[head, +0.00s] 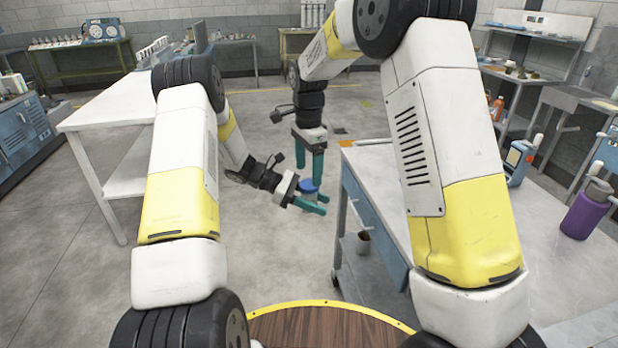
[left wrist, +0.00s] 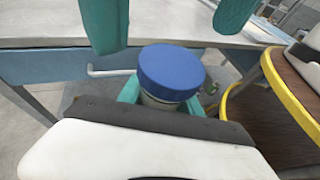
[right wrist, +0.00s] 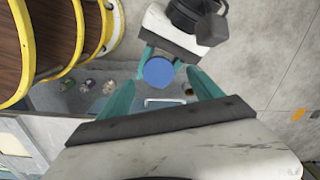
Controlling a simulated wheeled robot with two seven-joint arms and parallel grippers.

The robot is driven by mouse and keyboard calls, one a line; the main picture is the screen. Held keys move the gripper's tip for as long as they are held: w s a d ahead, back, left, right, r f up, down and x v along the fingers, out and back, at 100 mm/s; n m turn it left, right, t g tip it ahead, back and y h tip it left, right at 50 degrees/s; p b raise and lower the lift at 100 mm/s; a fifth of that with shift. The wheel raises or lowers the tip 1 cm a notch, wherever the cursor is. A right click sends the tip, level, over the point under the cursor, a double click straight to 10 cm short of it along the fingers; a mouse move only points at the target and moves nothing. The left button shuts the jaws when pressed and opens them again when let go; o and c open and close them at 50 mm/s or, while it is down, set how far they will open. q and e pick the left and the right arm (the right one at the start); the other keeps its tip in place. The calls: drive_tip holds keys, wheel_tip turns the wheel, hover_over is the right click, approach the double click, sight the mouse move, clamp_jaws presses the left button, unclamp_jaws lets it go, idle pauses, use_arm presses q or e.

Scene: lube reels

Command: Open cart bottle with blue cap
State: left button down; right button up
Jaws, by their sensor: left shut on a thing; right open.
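The bottle's round blue cap (head: 309,186) is in mid-air left of the white-topped cart (head: 372,160). It shows large in the left wrist view (left wrist: 170,72) and from above in the right wrist view (right wrist: 158,71). My left gripper (head: 318,203) is shut around the bottle (left wrist: 158,103) below the cap and holds it upright. Most of the bottle's body is hidden by the gripper. My right gripper (head: 310,177) is open and points down from above. Its two teal fingers (right wrist: 160,80) are spread wide, with the cap between and beyond their tips; I see no contact.
The cart has a blue drawer front with a handle (right wrist: 165,102) close beside the bottle. A small cup (head: 363,242) is low on the cart. A purple bottle (head: 580,215) stands on its top at right. A white table (head: 115,107) is at left; floor between is clear.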

sight(309, 184)
drive_tip(key=shift+o, duration=0.2)
drive_tip(key=shift+r, duration=0.5)
drive_tip(key=shift+d+r+m, duration=0.1)
drive_tip(key=shift+r+m, duration=1.35)
drive_tip(key=shift+m, duration=0.15)
wheel_tip(309, 184, down, 8)
drive_tip(key=shift+r, duration=0.2)
drive_tip(key=shift+c, duration=0.3)
drive_tip(key=c, duration=1.5)
drive_tip(key=n, duration=0.3)
drive_tip(key=shift+c, duration=0.2)
